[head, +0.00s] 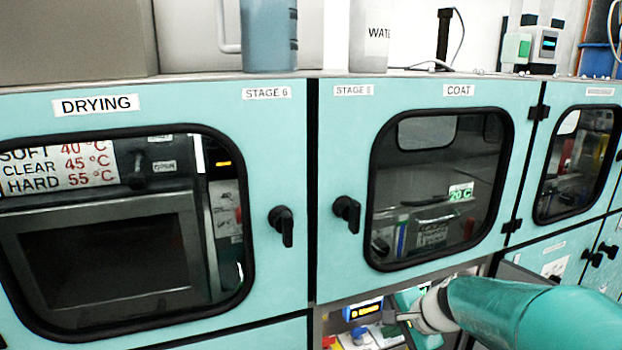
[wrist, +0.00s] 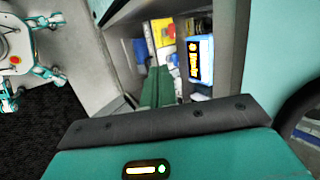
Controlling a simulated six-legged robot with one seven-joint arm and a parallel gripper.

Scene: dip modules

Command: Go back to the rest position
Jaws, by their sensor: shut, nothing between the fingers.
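My gripper (head: 408,317) is low in the head view, at the end of my teal arm, in front of an open compartment below the COAT door. Part of it is hidden by my wrist and blends with the items behind. In the wrist view, its two green fingers (wrist: 157,80) lie side by side, closed, with nothing held. They point into a grey-walled compartment. A blue device with a lit orange display (wrist: 200,60) stands to the right of the fingers, apart from them. The device's display also shows in the head view (head: 362,313).
The DRYING door (head: 180,112) and COAT door (head: 345,130), with black handles, are shut above the gripper. A blue jug (head: 269,35) stands on the top ledge. Yellow and blue items (wrist: 163,32) lie in the compartment. Dark floor (wrist: 50,130) shows at left.

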